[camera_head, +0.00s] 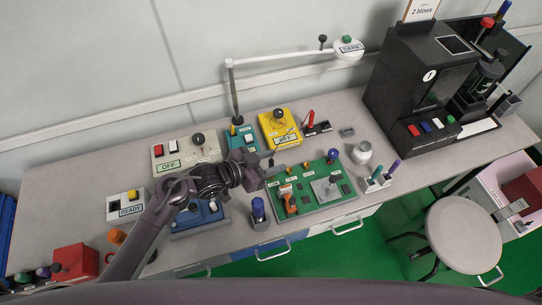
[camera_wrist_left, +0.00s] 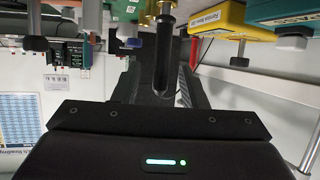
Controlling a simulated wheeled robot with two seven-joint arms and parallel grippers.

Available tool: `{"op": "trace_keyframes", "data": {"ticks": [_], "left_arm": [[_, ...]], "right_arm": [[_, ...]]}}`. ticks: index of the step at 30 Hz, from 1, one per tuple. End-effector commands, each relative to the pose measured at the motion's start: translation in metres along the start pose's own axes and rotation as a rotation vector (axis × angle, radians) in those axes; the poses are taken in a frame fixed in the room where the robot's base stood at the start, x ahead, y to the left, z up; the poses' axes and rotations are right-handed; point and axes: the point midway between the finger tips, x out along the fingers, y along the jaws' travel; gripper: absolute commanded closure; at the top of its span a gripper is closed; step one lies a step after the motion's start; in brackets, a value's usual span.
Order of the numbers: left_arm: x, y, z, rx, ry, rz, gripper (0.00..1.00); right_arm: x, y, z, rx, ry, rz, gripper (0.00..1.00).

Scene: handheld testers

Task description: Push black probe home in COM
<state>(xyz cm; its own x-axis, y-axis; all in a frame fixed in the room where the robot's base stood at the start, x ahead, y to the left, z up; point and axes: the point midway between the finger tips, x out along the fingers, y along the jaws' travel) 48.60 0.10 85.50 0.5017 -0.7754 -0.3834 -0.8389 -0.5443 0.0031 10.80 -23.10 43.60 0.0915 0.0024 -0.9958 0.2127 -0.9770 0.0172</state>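My left gripper (camera_head: 262,172) reaches in from the left, over the upper-left edge of a green board (camera_head: 334,199) and below a yellow tester (camera_head: 273,128). In the left wrist view a black probe (camera_wrist_left: 163,58) with a gold-coloured part at its top lies between the dark fingers, which look closed around it. A thin dark wire shows near it. In the head view my gripper hides most of the probe. The socket marked COM cannot be made out; labels on the board are too small to read. My right gripper is not in view.
A blue tester (camera_head: 200,217), a pale tester marked OFF (camera_head: 184,152) and a small blue bottle (camera_head: 259,212) stand around the arm. A red probe (camera_head: 310,118) stands behind the board. A large black machine (camera_head: 401,82) is at the right. The right front bench is fairly clear.

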Motion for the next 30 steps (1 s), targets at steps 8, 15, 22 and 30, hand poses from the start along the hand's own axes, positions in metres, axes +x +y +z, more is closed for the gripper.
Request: {"op": "trace_keyframes", "data": {"ticks": [8, 15, 22, 30], "left_arm": [[-0.013, 0.000, -0.032, 0.006, 0.004, 0.000, 0.61], [-0.036, 0.000, -0.088, 0.008, 0.004, -0.002, 0.61], [-0.058, 0.000, -0.140, 0.008, 0.003, -0.002, 0.61], [-0.074, 0.000, -0.178, 0.003, 0.001, 0.000, 0.61]], "right_arm": [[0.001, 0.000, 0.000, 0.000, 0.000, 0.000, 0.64], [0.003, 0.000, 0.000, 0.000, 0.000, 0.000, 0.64], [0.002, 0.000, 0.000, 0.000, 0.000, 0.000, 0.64], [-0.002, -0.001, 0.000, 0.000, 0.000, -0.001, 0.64]]}}
